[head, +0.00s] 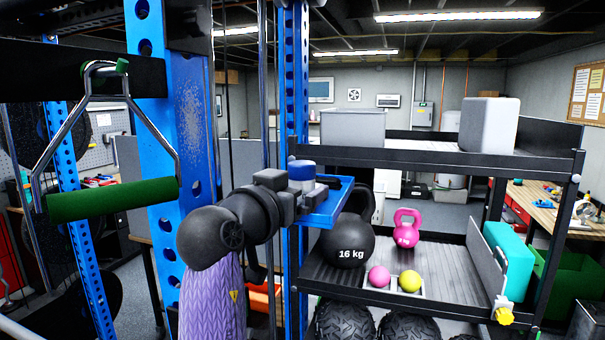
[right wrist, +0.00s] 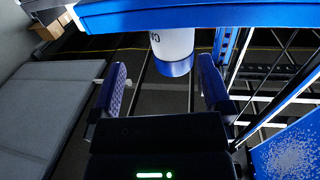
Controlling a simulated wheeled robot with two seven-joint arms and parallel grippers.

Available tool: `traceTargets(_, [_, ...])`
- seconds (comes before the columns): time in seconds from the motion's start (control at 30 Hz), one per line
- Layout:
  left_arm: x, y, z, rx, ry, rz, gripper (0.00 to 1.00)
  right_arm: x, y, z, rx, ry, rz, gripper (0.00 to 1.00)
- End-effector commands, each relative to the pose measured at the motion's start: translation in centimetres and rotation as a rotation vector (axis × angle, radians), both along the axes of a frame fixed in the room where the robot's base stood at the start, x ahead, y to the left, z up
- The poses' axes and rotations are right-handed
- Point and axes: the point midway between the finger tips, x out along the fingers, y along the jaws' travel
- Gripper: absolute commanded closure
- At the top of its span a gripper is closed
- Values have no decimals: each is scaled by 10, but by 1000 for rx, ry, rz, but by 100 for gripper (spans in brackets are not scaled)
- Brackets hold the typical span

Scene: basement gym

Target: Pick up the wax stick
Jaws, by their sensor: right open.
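The wax stick, a white cylinder with a blue cap, stands upright on a small blue shelf (head: 337,190) on the blue rack post. In the head view it (head: 301,171) is partly hidden by my right gripper (head: 291,193). In the right wrist view the wax stick (right wrist: 172,52) appears inverted, cap downward, with part of its dark lettering visible. My right gripper (right wrist: 164,78) is open, with its fingers apart on either side of the wax stick's line. No contact shows, and depth is unclear. My left gripper is not in view.
Blue rack posts (head: 180,130) stand close to my right arm. A green-grip handle (head: 112,199) hangs at the left. A black shelf unit (head: 440,158) at the right holds a 16 kg kettlebell (head: 347,243), a pink kettlebell (head: 406,229) and small balls.

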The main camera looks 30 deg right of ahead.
Motion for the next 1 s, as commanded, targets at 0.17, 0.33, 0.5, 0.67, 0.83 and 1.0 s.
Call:
traceTargets(0.17, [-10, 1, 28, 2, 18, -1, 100, 19, -30, 7, -2, 8, 0, 0])
traceTargets(0.33, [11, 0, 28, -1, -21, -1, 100, 23, -36, 3, -1, 6, 2, 0])
traceTargets(0.5, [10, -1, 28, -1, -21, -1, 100, 23, -35, 2, -1, 6, 3, 15])
traceTargets(0.67, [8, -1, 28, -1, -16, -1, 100, 23, -35, 2, -1, 6, 3, 49])
traceTargets(0.83, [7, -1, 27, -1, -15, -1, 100, 23, -35, 2, -1, 6, 3, 85])
traceTargets(1.0, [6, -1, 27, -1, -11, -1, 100, 23, -35, 3, -2, 6, 3, 99])
